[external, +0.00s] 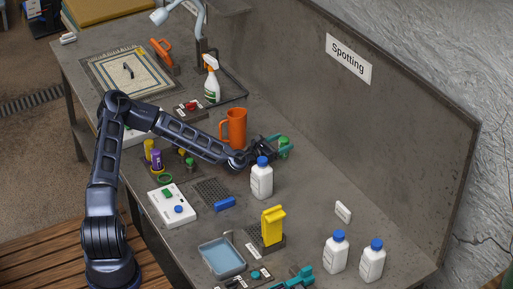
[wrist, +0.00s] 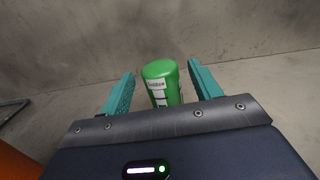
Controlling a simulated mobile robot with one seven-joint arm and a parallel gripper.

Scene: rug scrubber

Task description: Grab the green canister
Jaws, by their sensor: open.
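The green canister (wrist: 160,72) stands between the two teal fingers of my gripper (wrist: 160,92) in the wrist view. It has a white label with dark print on its side. A gap shows between the canister and each finger, so the gripper is open around it and not closed on it. In the external view the canister (external: 284,142) shows small near the back panel, with my gripper (external: 280,143) at it. The arm and fingers partly hide it there, and its lower part is hidden in the wrist view.
An orange pitcher (external: 236,127) stands just left of my gripper. A white bottle with a blue cap (external: 262,181) stands in front of it. The grey back panel (external: 330,120) rises behind the canister. Two more blue-capped bottles (external: 336,254) stand at the lower right. Bare bench lies right of the gripper.

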